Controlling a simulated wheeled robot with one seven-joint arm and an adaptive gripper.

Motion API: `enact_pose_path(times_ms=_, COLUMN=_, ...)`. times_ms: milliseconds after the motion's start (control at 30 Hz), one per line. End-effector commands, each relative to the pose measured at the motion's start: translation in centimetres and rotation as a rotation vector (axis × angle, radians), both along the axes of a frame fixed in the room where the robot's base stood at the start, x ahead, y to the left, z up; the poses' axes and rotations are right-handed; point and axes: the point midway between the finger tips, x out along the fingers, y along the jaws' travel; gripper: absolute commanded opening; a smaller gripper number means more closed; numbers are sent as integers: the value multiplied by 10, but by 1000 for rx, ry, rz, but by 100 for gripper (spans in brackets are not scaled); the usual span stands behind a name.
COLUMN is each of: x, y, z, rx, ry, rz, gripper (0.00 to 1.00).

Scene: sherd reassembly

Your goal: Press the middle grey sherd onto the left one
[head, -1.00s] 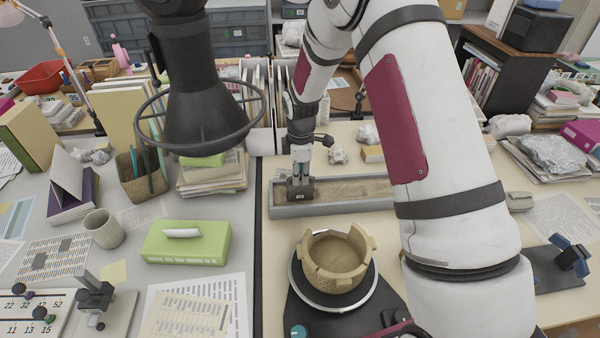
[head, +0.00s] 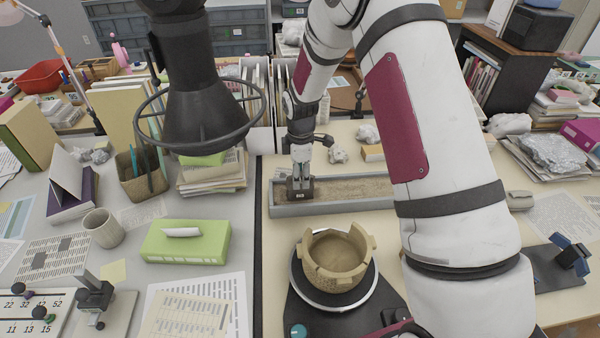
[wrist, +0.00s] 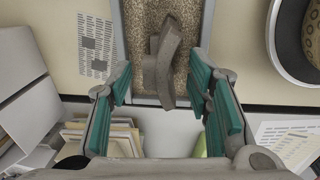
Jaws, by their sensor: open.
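My gripper (wrist: 160,82) points down over the left end of the sand tray (head: 340,206), as the head view shows. In the wrist view its teal finger pads are apart. A grey-brown curved sherd (wrist: 172,50) stands up from the sand between them, with a gap to the pads on each side. A lower part (wrist: 150,74) shows at its left side; I cannot tell whether it is a second sherd or the same one. In the head view my gripper hides the sherds. I cannot tell which is the middle or left one.
A tan pot (head: 337,267) with a notched rim stands on a turntable (head: 302,284) in front of the tray. A green box (head: 186,243), a mug (head: 103,228) and papers (head: 200,305) lie to the left. Crumpled lumps (head: 338,155) lie behind the tray.

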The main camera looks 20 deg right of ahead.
Motion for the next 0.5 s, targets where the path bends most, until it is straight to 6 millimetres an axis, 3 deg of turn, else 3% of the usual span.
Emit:
enact_pose_path(times_ms=167, x=0, y=0, z=10, rx=0, ry=-3, rz=0, gripper=46)
enact_pose_path(times_ms=500, x=-5, y=1, z=75, rx=0, ry=-5, rz=-1, gripper=46)
